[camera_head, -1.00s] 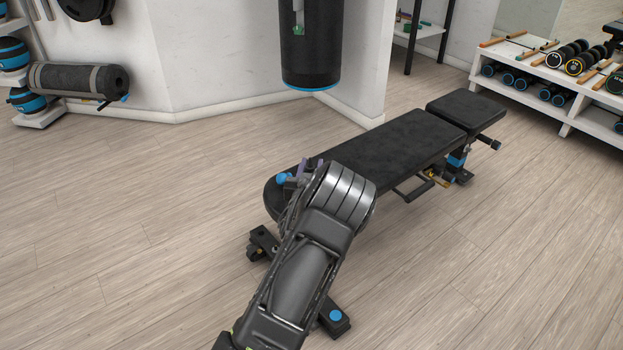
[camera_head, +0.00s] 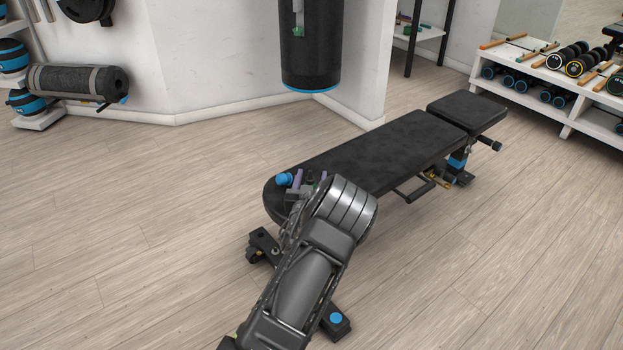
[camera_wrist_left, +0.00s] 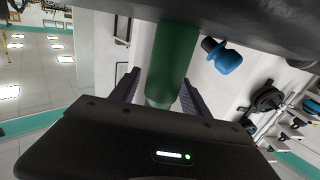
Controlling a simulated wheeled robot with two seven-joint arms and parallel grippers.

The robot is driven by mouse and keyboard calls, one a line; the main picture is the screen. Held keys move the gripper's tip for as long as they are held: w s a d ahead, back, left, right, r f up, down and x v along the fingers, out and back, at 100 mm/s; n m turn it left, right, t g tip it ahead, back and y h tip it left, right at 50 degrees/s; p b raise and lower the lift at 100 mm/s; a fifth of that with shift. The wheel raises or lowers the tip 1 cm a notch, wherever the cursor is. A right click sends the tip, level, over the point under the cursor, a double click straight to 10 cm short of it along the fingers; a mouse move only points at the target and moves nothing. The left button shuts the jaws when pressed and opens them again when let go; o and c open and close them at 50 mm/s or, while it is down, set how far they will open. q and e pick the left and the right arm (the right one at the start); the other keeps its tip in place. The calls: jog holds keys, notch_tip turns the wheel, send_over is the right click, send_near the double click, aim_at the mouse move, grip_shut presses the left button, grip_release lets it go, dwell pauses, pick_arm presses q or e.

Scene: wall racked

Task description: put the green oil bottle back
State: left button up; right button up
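The green bottle (camera_wrist_left: 174,62) shows large in the left wrist view, between the two fingers of my left gripper (camera_wrist_left: 160,88). Its far end meets a dark surface at the top of that view, which looks like the bench pad. A narrow gap shows between the left-hand finger and the bottle, so the gripper looks open around it. In the head view my left gripper (camera_head: 310,179) is at the near end of the black bench (camera_head: 375,150), fingers apart, with a dark green bit between them. My arm hides the rest. My right gripper is not in view.
A blue object (camera_head: 284,180) stands on the bench close beside the gripper; it also shows in the left wrist view (camera_wrist_left: 224,56). A punching bag (camera_head: 311,50) hangs behind. A dumbbell rack (camera_head: 560,78) stands at right. The floor in front is clear.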

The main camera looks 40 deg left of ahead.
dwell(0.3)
pick_arm(q)
jog(key=shift+s+p, duration=0.2)
jog(key=shift+p, duration=0.1)
jog(key=p+v, duration=0.1)
jog(key=v, duration=0.2)
jog(key=p+v, duration=0.1)
jog(key=v, duration=0.3)
jog(key=shift+d, duration=0.4)
jog(key=shift+s, duration=0.1)
